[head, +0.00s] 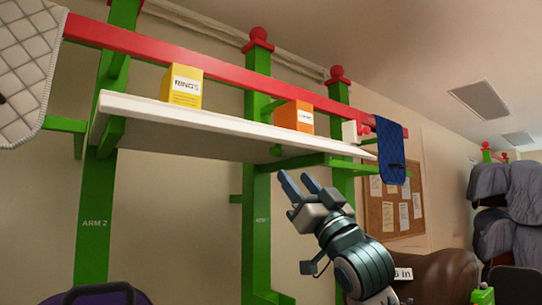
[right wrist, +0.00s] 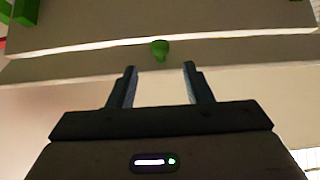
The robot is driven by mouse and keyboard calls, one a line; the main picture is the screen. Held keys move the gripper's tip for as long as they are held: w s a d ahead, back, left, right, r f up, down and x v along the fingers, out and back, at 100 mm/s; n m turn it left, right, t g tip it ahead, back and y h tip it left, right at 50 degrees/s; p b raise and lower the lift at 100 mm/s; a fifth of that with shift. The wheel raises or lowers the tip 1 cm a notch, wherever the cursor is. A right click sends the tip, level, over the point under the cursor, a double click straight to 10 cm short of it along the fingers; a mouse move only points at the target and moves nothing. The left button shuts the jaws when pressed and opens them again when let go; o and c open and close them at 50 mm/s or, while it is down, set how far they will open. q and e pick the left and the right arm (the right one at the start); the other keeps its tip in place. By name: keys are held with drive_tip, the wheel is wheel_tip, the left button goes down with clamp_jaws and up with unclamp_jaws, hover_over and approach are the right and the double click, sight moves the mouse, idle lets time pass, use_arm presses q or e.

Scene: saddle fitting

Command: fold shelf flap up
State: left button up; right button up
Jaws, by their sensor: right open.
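The white shelf (head: 230,124) runs across the green posts in the head view, seen from below. I cannot tell clearly where its flap begins. A small green knob (head: 276,151) hangs below the shelf's underside. In the right wrist view the green knob (right wrist: 160,48) shows against pale panels (right wrist: 90,55), just beyond and between the fingertips. My right gripper (head: 299,180) is open and empty, below and to the right of the knob, fingers pointing up toward the shelf. It also shows in the right wrist view (right wrist: 160,82), apart from the knob. My left gripper is not in view.
A yellow box (head: 182,88) and an orange box (head: 294,117) stand on the shelf. A red rail (head: 222,71) runs behind them. A quilted white pad (head: 25,70) and a blue pad (head: 392,152) hang at the ends. A green bracket arm (head: 300,161) lies above my right gripper.

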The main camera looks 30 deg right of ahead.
sight(276, 153)
drive_tip(key=p+x, duration=0.4)
drive_tip(key=x, duration=0.6)
drive_tip(key=shift+p, duration=0.35)
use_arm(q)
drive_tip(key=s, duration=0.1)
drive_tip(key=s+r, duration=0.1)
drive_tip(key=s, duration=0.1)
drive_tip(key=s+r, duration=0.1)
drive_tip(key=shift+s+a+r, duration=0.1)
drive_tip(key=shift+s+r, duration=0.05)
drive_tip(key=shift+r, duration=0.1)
use_arm(e)
drive_tip(key=shift+w, duration=0.1)
clamp_jaws()
